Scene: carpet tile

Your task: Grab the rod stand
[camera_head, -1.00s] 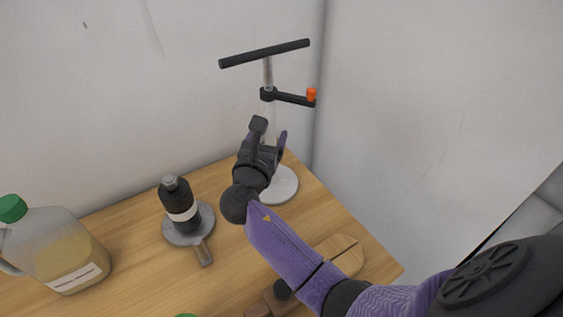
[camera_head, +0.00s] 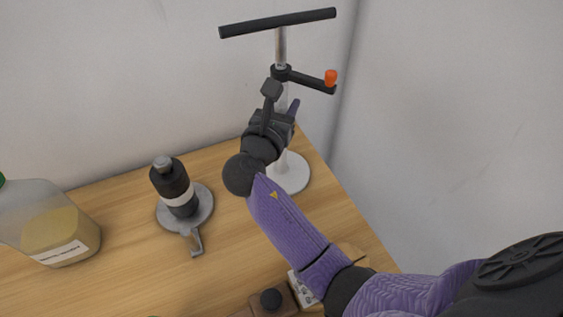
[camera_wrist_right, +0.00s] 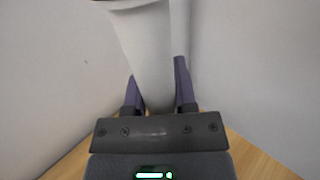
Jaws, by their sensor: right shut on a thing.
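The rod stand (camera_head: 282,46) stands upright at the back corner of the table. It has a round white base, a pale vertical rod, a black crossbar on top and a black side arm with an orange knob. My right gripper (camera_head: 284,104) is at the rod, below the side arm and above the base. In the right wrist view the pale rod (camera_wrist_right: 150,55) runs between the two purple fingers of the gripper (camera_wrist_right: 159,88), which is shut on it. The arm hides part of the base. My left gripper is not in view.
A dark bottle (camera_head: 173,184) stands on a grey round holder with a handle (camera_head: 197,240), left of my arm. A jug of yellowish liquid (camera_head: 48,228) is at the far left. A brown block with a black knob (camera_head: 271,300) lies at the front. Walls close in behind and right.

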